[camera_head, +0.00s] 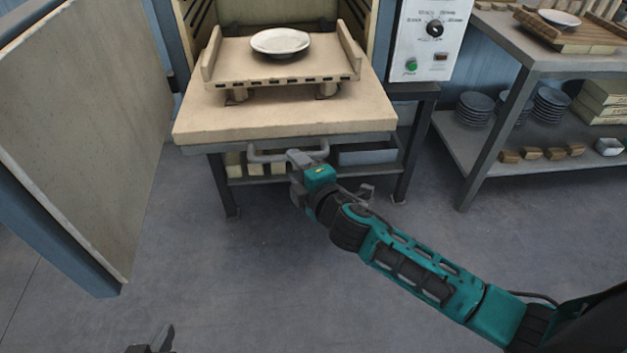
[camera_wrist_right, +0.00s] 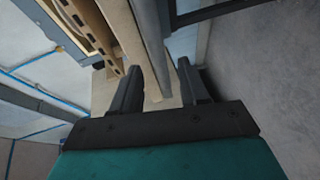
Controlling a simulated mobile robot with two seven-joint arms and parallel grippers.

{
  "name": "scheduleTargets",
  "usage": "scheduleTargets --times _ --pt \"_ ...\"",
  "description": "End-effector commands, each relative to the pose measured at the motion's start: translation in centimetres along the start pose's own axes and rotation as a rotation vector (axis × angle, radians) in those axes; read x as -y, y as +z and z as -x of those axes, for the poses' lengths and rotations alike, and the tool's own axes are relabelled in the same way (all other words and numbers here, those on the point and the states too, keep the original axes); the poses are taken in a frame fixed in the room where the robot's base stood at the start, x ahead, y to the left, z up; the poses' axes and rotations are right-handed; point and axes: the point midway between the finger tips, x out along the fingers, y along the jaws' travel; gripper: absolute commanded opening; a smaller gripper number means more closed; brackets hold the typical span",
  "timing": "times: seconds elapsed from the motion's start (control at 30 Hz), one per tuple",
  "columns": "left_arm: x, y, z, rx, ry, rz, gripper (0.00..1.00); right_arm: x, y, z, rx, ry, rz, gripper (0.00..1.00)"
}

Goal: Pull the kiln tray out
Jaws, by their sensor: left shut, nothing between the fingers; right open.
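The kiln tray (camera_head: 190,128) is a thick pale slab that sticks out of the kiln's front. A grey bar handle (camera_head: 265,157) hangs below its front edge. A pale rack (camera_head: 235,72) on short feet stands on the slab and carries a white plate (camera_head: 280,41). My right gripper (camera_head: 299,168) is open at the right end of the handle. In the right wrist view a grey metal bar runs between the open fingers (camera_wrist_right: 160,82); contact with it cannot be told. My left gripper (camera_head: 150,346) is shut and empty at the bottom edge, partly cut off.
The kiln door (camera_head: 85,130) stands open at left. A control panel (camera_head: 428,45) is right of the kiln. A shelf table (camera_head: 490,50) with stacked plates (camera_head: 475,108) and blocks stands further right. The grey floor (camera_head: 260,265) before the kiln is clear.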

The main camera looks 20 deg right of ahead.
Motion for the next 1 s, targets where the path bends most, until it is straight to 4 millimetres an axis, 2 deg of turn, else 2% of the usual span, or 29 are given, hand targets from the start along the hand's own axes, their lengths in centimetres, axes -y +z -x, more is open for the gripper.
scheduleTargets --times 0.03,0.2,0.4,0.6,1.0 --pt "0.0 -0.3 0.2 -0.001 -0.001 0.000 0.00 0.0 0.0 1.2 0.000 -0.003 0.000 0.44" --pt "0.1 -0.3 0.2 -0.003 -0.005 0.000 0.00 0.1 0.0 4.4 0.000 -0.003 0.000 0.44" --pt "0.2 0.1 0.2 0.005 -0.008 0.000 0.00 0.1 0.0 6.9 0.001 -0.002 -0.001 0.44" --pt "0.3 0.3 0.3 0.008 -0.009 0.000 0.00 0.0 0.0 7.8 0.001 0.000 -0.001 0.44" --pt "0.3 0.2 0.4 0.007 -0.010 0.000 0.00 0.0 0.0 7.8 0.000 0.000 0.000 0.44"
